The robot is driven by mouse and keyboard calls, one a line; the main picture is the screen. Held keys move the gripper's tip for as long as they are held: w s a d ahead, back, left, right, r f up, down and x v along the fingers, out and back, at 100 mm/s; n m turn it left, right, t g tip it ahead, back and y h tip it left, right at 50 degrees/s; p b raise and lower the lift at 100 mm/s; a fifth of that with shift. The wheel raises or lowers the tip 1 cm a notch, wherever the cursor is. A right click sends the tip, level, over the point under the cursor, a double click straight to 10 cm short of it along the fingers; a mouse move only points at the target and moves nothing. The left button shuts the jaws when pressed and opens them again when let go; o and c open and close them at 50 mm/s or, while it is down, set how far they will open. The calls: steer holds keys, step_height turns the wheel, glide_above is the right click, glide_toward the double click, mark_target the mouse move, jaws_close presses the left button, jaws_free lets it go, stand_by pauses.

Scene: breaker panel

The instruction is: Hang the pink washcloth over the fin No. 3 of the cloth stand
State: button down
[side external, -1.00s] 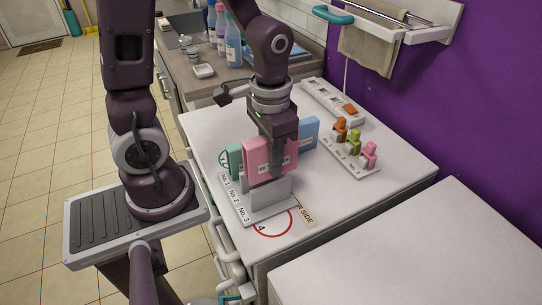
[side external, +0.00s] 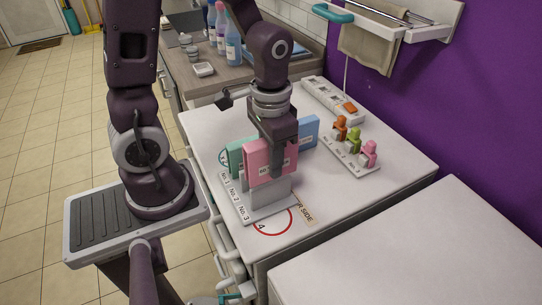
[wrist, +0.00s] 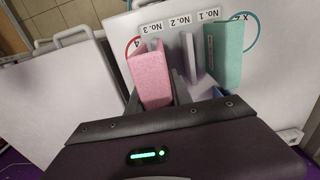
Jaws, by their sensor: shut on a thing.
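The pink washcloth (side external: 258,160) is folded and hangs from my gripper (side external: 279,168), which is shut on it. It is above the No. 3 end of the cloth stand (side external: 238,206), and the grey fin (side external: 270,192) shows below its lower edge. In the wrist view the washcloth (wrist: 151,80) lines up with the No. 3 label; how far its two sides straddle the fin is partly hidden. Fin No. 2 (wrist: 190,55) is bare beside it. A teal cloth (wrist: 225,52) hangs over fin No. 1; it also shows in the side view (side external: 235,158).
A blue block-like item (side external: 309,132) stands behind my gripper. A rack with orange, green and pink pegs (side external: 354,142) and a white strip with an orange switch (side external: 335,98) lie along the purple wall.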

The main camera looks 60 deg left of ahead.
mark_target(271, 183)
steer(key=shift+f, duration=4.55)
steer(key=c, duration=1.1)
jaws_free()
step_height(271, 183, up, 7)
steer(key=shift+r, duration=0.15)
steer(key=r+t, duration=0.1)
steer(key=r, duration=0.2)
steer(key=r+t, duration=0.1)
steer(key=r, duration=0.2)
steer(key=s+r+y, duration=0.1)
steer(key=r, duration=0.2)
steer(key=shift+a+r+t, duration=0.25)
steer(key=shift+r+t, duration=0.05)
steer(key=shift+t, duration=0.1)
steer(key=s+r+t, duration=0.1)
steer(key=s+r, duration=0.1)
steer(key=s+d+r+t, duration=0.1)
steer(key=s+r, duration=0.1)
steer(key=r, duration=0.1)
steer(key=s+d+r+h, duration=0.1)
steer(key=s+r, duration=0.1)
steer(key=r, duration=0.1)
steer(key=shift+s+d+r+t, duration=0.1)
steer(key=shift+s+t, duration=0.15)
steer(key=shift+t, duration=0.15)
